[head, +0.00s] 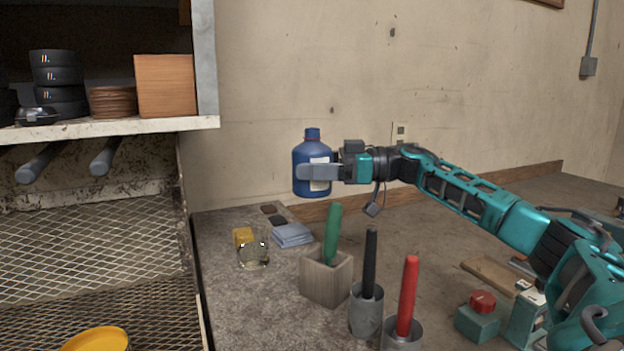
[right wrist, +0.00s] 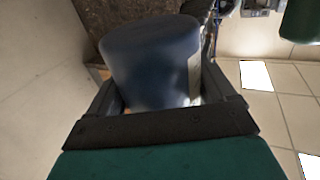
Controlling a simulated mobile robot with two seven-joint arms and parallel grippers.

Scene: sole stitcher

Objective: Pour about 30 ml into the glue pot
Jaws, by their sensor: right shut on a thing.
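A blue bottle (head: 312,153) with a blue cap and a pale label is upright in the head view, held in the air above the back of the bench. My right gripper (head: 320,172) is shut around its body from the right. In the right wrist view the bottle (right wrist: 150,62) sits between the two fingers. A small clear glass vessel (head: 253,257), which may be the glue pot, stands on the bench to the left and lower in the picture. I cannot tell its contents. My left gripper is not in view.
A yellow block (head: 242,237) and a folded blue cloth (head: 292,236) lie by the glass. A wooden holder (head: 326,278) with a green handle and metal cups with black and red handles (head: 407,295) stand to the right. A shelf unit (head: 150,125) rises at left.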

